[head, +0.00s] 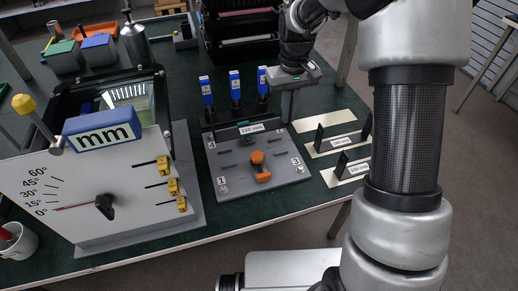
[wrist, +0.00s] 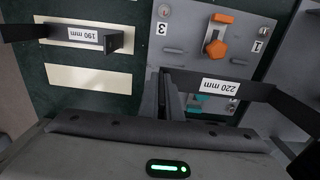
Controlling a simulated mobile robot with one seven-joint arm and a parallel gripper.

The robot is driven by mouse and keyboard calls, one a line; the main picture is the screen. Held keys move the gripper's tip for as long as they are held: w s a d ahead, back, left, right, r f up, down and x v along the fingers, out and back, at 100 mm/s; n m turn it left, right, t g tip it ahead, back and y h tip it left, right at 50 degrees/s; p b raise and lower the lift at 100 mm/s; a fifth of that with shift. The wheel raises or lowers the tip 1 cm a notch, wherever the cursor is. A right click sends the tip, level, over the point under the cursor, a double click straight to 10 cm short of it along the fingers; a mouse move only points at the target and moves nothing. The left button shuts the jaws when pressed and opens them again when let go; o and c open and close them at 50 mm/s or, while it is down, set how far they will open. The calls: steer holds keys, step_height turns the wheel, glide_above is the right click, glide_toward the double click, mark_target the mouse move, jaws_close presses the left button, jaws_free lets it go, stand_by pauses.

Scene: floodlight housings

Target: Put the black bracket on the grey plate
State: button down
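The black bracket labelled 220 mm (head: 251,128) spans the back edge of the grey plate (head: 232,182) in the head view. It looks large and close in the wrist view (wrist: 219,86), crossing over part of the plate (wrist: 186,42). My gripper (head: 288,112) is at the bracket's right end, with its fingers pointing down. In the wrist view the fingers (wrist: 164,98) are close together on that end and hide it. I cannot tell whether the bracket touches the plate. The plate carries an orange clamp knob (head: 260,167) and numbered corners.
Other black brackets (head: 346,168) stand on cream strips at the right; one strip (wrist: 88,78) is bare. Blue-topped bottles (head: 235,86) stand behind the plate. A large angle gauge (head: 100,180) with a blue mm block (head: 103,130) fills the left.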

step_height(320, 180, down, 5)
steer(key=shift+s+r+b, duration=0.15)
steer(key=shift+b, duration=0.2)
steer(key=shift+f+b, duration=0.4)
steer(key=shift+f, duration=1.95)
steer(key=shift+f, duration=0.1)
steer(key=c, duration=2)
jaws_free()
